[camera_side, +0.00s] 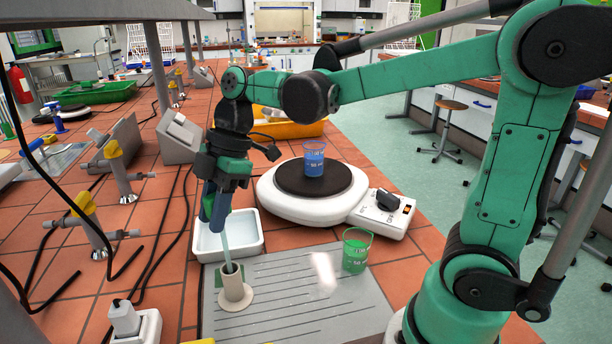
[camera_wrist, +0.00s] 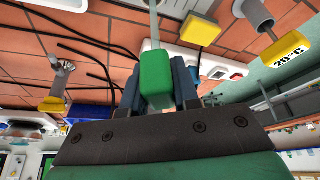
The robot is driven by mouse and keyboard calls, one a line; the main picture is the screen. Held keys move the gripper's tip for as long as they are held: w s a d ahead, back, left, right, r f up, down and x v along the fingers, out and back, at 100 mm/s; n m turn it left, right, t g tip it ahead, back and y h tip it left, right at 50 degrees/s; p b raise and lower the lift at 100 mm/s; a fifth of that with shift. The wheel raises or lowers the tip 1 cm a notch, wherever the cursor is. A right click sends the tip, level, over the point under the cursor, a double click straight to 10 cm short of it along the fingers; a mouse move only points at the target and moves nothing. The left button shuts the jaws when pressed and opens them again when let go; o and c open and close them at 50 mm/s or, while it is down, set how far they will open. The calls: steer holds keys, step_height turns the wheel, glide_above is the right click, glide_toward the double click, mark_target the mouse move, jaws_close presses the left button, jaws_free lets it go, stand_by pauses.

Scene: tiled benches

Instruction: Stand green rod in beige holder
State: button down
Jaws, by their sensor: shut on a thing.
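The green rod has a thin pale shaft (camera_side: 226,247) in the side view and a green block-like handle (camera_wrist: 155,80) in the wrist view. My gripper (camera_side: 217,208) is shut on the handle, above the holder. The shaft points down, slightly tilted, and its lower end is at the dark mouth of the beige holder (camera_side: 234,291). It appears to enter the opening, but how deep I cannot tell. The holder is a short cylinder on a round flange, upright on the grey grooved board. I cannot make out the holder in the wrist view.
The grey board (camera_side: 300,300) also carries a beaker of green liquid (camera_side: 356,250). A white tray (camera_side: 250,240) lies behind the holder. A white hotplate (camera_side: 285,208) bears a blue beaker (camera_side: 314,158). A white socket block (camera_side: 135,325) and cables are at left.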

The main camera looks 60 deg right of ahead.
steer(key=shift+f, duration=1.65)
steer(key=c, duration=0.6)
jaws_free()
steer(key=shift+v, duration=2.8)
